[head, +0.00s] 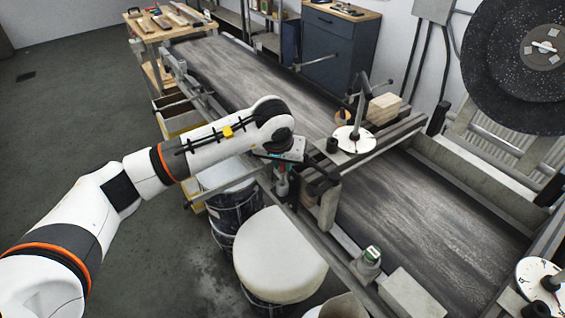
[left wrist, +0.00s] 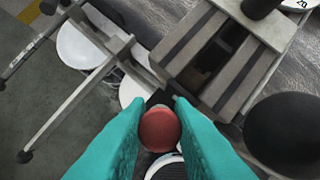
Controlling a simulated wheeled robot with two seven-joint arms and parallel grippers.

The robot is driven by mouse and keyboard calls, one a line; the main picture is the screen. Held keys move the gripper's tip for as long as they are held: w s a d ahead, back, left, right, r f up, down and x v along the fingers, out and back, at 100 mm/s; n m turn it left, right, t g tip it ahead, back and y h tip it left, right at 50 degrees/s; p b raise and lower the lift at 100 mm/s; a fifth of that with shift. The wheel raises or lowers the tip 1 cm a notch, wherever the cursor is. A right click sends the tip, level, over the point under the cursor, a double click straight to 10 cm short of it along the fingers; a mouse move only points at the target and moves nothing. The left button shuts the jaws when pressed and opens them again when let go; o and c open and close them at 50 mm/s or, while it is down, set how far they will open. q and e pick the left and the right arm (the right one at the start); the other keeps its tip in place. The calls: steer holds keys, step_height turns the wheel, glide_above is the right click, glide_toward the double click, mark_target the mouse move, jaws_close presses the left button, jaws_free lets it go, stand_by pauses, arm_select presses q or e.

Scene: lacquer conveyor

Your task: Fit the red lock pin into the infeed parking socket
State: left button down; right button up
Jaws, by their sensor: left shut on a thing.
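My left gripper (head: 283,172) is at the near side of the conveyor, beside the crossing rail frame, pointing down. In the left wrist view its two teal fingers (left wrist: 160,112) are closed on the round red head of the lock pin (left wrist: 159,130). The pin's shaft is hidden below its head. In the head view the gripper and arm largely hide the pin. I cannot make out the infeed parking socket for certain in either view. My right gripper is not in view.
The dark conveyor belt (head: 430,215) runs diagonally beneath a crossing frame with a white dial (head: 353,139). White-topped drums (head: 280,255) stand below my left arm. A green-topped fitting (head: 371,255) sits on the near rail. A large dark disc (head: 520,70) is at the right.

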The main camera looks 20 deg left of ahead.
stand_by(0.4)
arm_select(q)
steer(key=shift+b, duration=0.35)
steer(key=shift+f, duration=0.15)
steer(key=shift+f+b, duration=0.35)
steer(key=shift+b, duration=0.15)
steer(key=shift+f+b, duration=0.6)
steer(key=shift+b, duration=0.05)
steer(key=c, duration=1.2)
jaws_free()
steer(key=shift+s+f, duration=0.1)
